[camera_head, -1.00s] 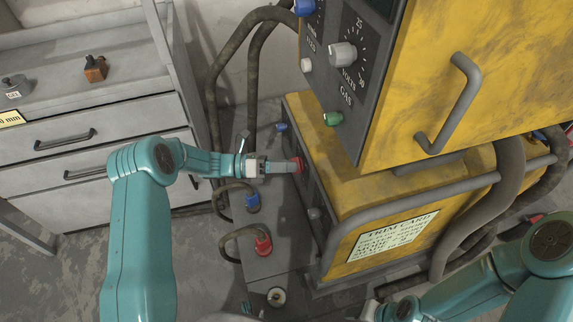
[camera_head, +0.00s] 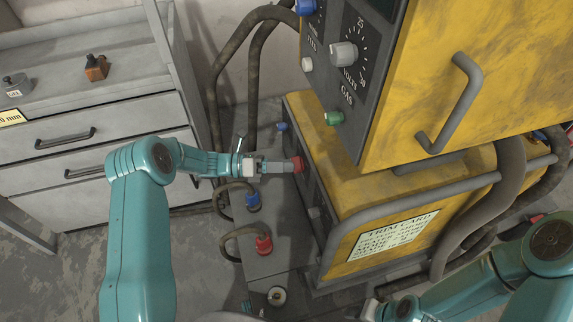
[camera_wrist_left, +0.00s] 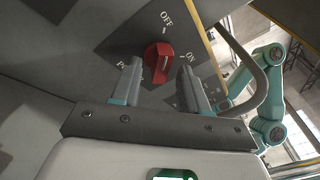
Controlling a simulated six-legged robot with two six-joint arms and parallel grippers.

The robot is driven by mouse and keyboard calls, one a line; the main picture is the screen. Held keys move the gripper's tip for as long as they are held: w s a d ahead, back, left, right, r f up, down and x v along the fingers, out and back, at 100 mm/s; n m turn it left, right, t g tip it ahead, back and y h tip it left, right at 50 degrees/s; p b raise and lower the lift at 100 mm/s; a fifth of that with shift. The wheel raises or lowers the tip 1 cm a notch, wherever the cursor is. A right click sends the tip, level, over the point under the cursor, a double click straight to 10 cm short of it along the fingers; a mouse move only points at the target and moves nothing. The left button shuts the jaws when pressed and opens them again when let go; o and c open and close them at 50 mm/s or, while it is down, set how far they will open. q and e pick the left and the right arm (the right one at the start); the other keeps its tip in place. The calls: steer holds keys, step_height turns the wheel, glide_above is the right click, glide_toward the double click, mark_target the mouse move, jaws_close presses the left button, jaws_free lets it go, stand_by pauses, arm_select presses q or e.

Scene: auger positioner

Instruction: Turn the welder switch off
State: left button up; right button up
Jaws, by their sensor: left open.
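The red welder switch (camera_head: 298,164) is on the dark front panel of the lower yellow unit. In the left wrist view the red switch knob (camera_wrist_left: 158,62) sits on a dark plate marked OFF and ON, with a pale line on the knob. My left gripper (camera_head: 291,166) is at the switch, and in the left wrist view its two fingers (camera_wrist_left: 159,85) are apart, one on each side of the knob. I cannot tell whether they touch it. My right arm is at the lower right of the head view; its gripper is mostly out of sight.
The yellow welder cabinet (camera_head: 440,90) with a volts knob (camera_head: 343,53) and green button (camera_head: 333,118) overhangs the lower unit. A bent guard rail (camera_head: 410,205) runs in front. Blue (camera_head: 253,202) and red (camera_head: 264,244) cable plugs are below my left gripper. Grey drawers (camera_head: 90,130) are at left.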

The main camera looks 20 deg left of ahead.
arm_select(q)
steer(key=v, duration=1.5)
steer(key=shift+a, duration=0.2)
steer(key=shift+s, duration=0.15)
